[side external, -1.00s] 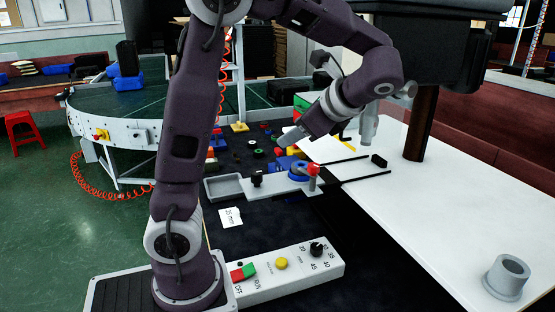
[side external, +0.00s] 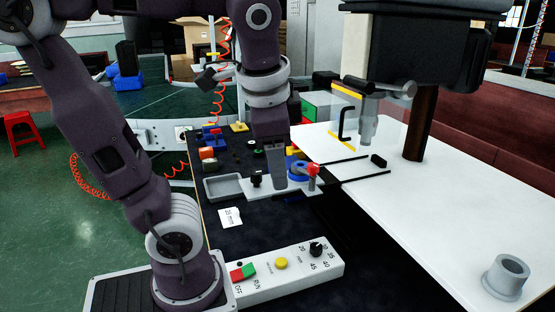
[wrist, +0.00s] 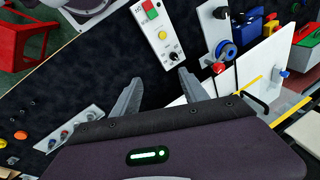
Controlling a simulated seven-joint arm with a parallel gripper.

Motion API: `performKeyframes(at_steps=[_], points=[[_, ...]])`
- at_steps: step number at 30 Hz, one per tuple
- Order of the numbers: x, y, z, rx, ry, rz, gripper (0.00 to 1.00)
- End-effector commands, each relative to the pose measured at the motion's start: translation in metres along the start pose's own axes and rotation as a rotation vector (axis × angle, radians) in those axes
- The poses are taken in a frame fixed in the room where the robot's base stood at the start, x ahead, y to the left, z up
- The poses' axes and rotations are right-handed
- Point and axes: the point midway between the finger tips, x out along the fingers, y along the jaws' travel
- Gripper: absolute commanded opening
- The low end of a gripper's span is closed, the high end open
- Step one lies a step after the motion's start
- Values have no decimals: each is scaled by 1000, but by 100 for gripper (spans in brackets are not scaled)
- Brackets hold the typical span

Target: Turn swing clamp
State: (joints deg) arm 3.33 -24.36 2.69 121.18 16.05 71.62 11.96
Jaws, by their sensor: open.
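A light fixture plate (side external: 270,188) lies on the dark bench mat. It carries a black knob (side external: 257,177), a blue round part (side external: 299,173) and a red-topped post (side external: 313,170), which look like the swing clamp assembly; I cannot tell which piece swings. In the wrist view the blue round part (wrist: 226,50) and red knob (wrist: 219,68) are at upper right, outside my fingers. In the wrist view my gripper (wrist: 158,88) is open, with nothing between the fingers.
A control box (side external: 285,267) with red, green and yellow buttons and a dial lies along the front. A grey tray (side external: 223,187) and several small coloured parts are left of and behind the plate. A white table (side external: 440,200) and overhead machine (side external: 420,45) are at right.

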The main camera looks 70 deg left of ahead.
Motion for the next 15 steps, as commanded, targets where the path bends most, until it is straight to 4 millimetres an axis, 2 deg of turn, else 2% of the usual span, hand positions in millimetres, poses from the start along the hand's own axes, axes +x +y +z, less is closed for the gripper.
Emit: performKeyframes(at_steps=[2,5,12,15], points=[[5,-4,-2,19,-32,-11,52],[29,-26,-9,122,-193,-71,52],[120,-112,-46,622,-829,-361,52],[154,-136,-71,842,-1061,-493,52]])
